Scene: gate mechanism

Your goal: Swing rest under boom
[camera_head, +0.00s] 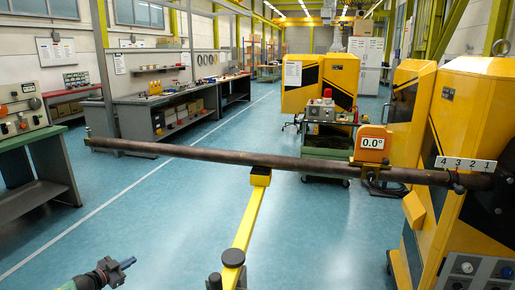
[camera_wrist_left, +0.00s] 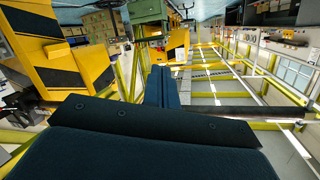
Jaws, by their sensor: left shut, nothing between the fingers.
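The rest (camera_head: 247,217) is a yellow arm on a round pivot (camera_head: 233,257). Its padded end (camera_head: 260,176) lies at the boom's underside near mid-length; I cannot tell whether they touch. My left gripper (camera_head: 127,263) is shut and empty at the lower left, well apart from the rest and boom. Its blue fingers (camera_wrist_left: 162,72) are together in the left wrist view. My right gripper is not in view.
An orange display (camera_head: 372,143) reads 0.0° by the boom. A number plate (camera_head: 465,164) shows 4 3 2 1. A green cart (camera_head: 327,140) stands behind the boom. Workbenches (camera_head: 165,110) line the left. The blue floor (camera_head: 170,215) between is clear.

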